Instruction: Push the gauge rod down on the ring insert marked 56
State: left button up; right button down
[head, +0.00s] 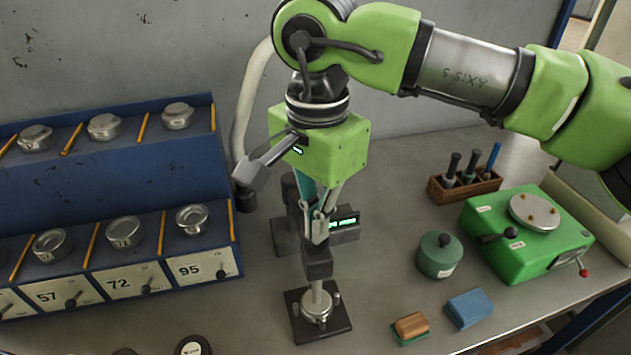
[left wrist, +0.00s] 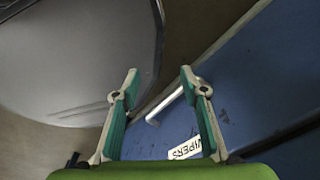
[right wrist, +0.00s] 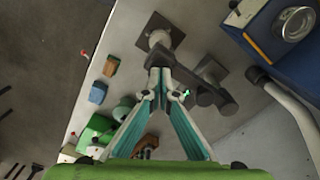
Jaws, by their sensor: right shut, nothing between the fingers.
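The gauge stand has a dark square base plate (head: 336,327) on the bench in the head view. A silver ring insert (head: 317,308) sits on it; no 56 mark is readable. The pale gauge rod (head: 316,290) stands upright over the insert, below a dark block (head: 318,264). My right gripper (head: 319,238) points down just above that block, shut and empty. I cannot tell whether its tips touch the rod's top, which they hide. The right wrist view shows its tips together (right wrist: 160,74) over the stand. My left gripper (left wrist: 160,75) is open and empty, away from the stand.
A blue rack (head: 150,290) holds several metal rings at left, with labels 57, 72 and 95. A digital readout (head: 345,221) stands behind the gauge. A green pot (head: 439,256), blue block (head: 469,308), brush (head: 411,326) and green machine (head: 525,240) stand at right. A blue WIPERS surface (left wrist: 250,75) is near my left gripper.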

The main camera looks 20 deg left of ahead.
jog(key=shift+r, duration=0.1)
jog(key=shift+r+p, duration=2.6)
jog(key=shift+r, duration=0.85)
